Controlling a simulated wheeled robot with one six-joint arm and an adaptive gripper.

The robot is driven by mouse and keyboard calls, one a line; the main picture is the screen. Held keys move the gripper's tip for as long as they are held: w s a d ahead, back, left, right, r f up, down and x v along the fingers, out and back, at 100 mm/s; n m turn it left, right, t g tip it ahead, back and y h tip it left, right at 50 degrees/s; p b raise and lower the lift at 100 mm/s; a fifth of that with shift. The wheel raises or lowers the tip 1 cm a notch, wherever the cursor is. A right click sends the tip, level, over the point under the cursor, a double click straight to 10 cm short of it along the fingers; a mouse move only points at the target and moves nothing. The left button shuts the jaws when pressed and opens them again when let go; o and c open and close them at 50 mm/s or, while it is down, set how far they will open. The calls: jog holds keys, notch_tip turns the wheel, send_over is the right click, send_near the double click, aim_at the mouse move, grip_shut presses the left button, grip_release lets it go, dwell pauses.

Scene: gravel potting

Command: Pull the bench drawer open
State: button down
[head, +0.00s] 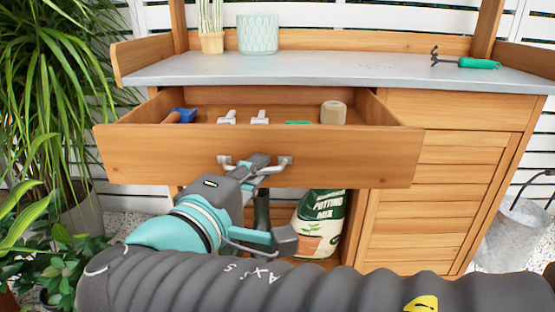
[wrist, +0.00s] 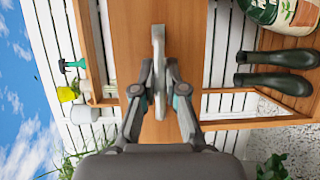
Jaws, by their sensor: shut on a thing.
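The wooden bench drawer (head: 330,155) stands pulled out from the bench, and its inside is visible from above. Its metal bar handle (head: 285,162) is on the middle of the drawer front. My gripper (head: 258,166) is shut on the middle of this handle. In the wrist view the handle (wrist: 158,42) stands between the two fingers of my gripper (wrist: 159,88), with the drawer front (wrist: 130,30) behind it. The fingers hide part of the handle.
The drawer holds a blue tool (head: 183,115), white pieces, a green item and a twine roll (head: 333,112). The metal benchtop (head: 340,68) carries a pot (head: 257,35) and a green-handled fork (head: 475,63). A potting mix bag (head: 320,222) and dark boots (wrist: 275,60) stand below.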

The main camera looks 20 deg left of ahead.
jog(key=shift+s, duration=0.15)
jog(key=c, duration=1.2)
grip_release()
jog(key=shift+s, duration=0.1)
jog(key=s+a, duration=0.1)
jog(key=s, duration=1)
jog(key=shift+s+a, duration=0.35)
jog(key=shift+a, duration=0.05)
jog(key=shift+r, duration=0.1)
